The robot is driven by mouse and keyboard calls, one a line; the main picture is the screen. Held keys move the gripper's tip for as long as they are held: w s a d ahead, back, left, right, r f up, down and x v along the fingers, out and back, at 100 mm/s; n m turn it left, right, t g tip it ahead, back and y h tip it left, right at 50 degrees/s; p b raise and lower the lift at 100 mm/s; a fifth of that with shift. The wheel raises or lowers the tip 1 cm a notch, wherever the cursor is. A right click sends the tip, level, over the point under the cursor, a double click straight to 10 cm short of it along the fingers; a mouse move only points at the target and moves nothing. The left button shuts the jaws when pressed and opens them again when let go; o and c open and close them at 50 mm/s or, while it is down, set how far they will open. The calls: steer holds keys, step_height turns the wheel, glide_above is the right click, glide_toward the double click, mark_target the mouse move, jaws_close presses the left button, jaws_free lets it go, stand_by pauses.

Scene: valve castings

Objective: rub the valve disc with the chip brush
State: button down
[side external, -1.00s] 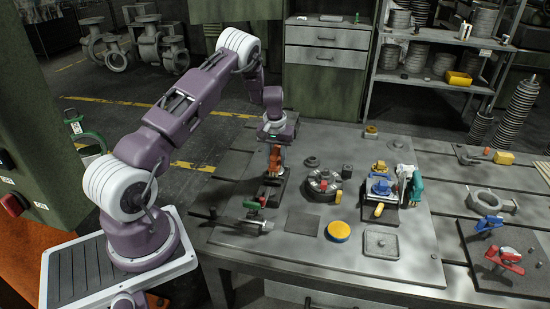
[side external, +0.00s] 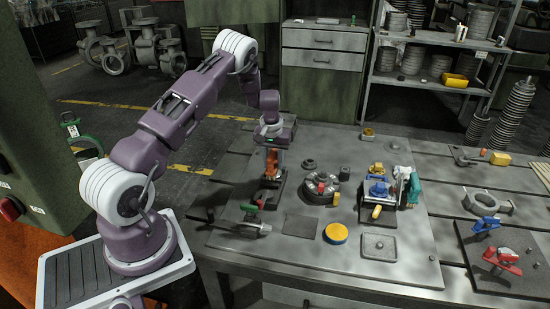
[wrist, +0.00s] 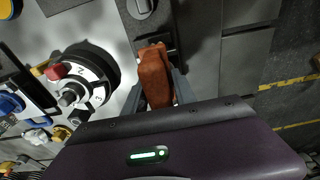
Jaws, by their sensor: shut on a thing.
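My gripper (side external: 272,166) points down at the left part of the bench. It is shut on an orange-brown block-like piece, which looks like the handle of the chip brush (wrist: 154,76). Bristles cannot be made out. The piece is upright above a dark stand (side external: 266,194); whether it touches the stand is unclear. Right of my gripper in the side view is a round dark fixture (side external: 320,191) with a red knob on top. In the wrist view its pale, numbered face (wrist: 86,80) lies to the left. I cannot tell for sure which part is the valve disc.
A yellow disc-shaped item (side external: 336,233) and a grey tray (side external: 379,247) lie near the front. A blue and yellow vise-like device (side external: 379,190) stands to the right. A lever tool (side external: 252,226) lies left of a dark flat pad (side external: 300,226).

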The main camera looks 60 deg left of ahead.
steer(key=shift+s+d, duration=0.65)
steer(key=shift+w+a+r, duration=0.1)
steer(key=shift+r, duration=4)
